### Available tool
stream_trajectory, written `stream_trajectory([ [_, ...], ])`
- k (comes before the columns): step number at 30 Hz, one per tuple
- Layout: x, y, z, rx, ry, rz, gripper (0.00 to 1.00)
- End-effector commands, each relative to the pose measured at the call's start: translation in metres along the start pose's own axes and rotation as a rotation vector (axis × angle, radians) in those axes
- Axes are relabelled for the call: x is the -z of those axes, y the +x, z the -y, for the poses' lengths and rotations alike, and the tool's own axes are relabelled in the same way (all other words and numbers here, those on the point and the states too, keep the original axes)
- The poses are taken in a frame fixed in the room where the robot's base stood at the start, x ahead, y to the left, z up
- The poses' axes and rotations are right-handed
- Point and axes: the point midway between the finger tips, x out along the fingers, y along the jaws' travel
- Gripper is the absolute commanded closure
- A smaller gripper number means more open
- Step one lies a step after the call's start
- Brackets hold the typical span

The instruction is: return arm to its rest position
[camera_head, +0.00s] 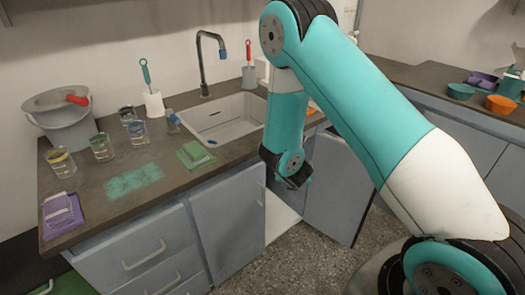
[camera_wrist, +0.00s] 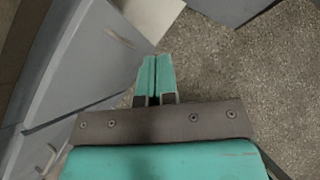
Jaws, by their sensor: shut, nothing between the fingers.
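My arm (camera_head: 350,110) is teal and white. It rises from the lower right of the head view, bends at the top and hangs down in front of the counter by the sink. My gripper (camera_wrist: 155,65) points down over the floor in the wrist view. Its two teal fingers are together with nothing between them. In the head view the wrist end hangs beside the cabinet fronts, below the counter edge, and the fingers are hard to make out there.
A cabinet door (camera_head: 341,190) stands open just right of my wrist. The counter (camera_head: 110,170) holds a grey bucket (camera_head: 66,125), several glass jars, a green sponge stack (camera_head: 195,155) and a purple stack (camera_head: 62,215). Bowls stand on the right counter. The speckled floor (camera_wrist: 275,70) is clear.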

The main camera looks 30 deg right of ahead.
Motion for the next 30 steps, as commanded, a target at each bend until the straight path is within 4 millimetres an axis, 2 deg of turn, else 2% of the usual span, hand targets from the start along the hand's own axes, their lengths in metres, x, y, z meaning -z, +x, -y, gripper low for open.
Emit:
stream_trajectory([
  [7, -0.005, -0.007, -0.001, 0.0, 0.062, -0.012, 1.0],
  [11, -0.019, -0.041, -0.017, -0.005, 0.349, -0.089, 1.0],
  [14, -0.027, -0.089, -0.036, 0.003, 0.691, -0.215, 1.0],
  [17, -0.029, -0.148, -0.056, 0.041, 1.032, -0.378, 1.0],
  [22, -0.021, -0.262, -0.077, 0.202, 1.478, -0.67, 1.0],
  [24, -0.014, -0.31, -0.077, 0.305, 1.608, -0.776, 1.0],
  [27, -0.002, -0.372, -0.07, 0.464, 1.731, -0.882, 1.0],
  [30, 0.009, -0.418, -0.057, 0.603, 1.8, -0.932, 1.0],
])
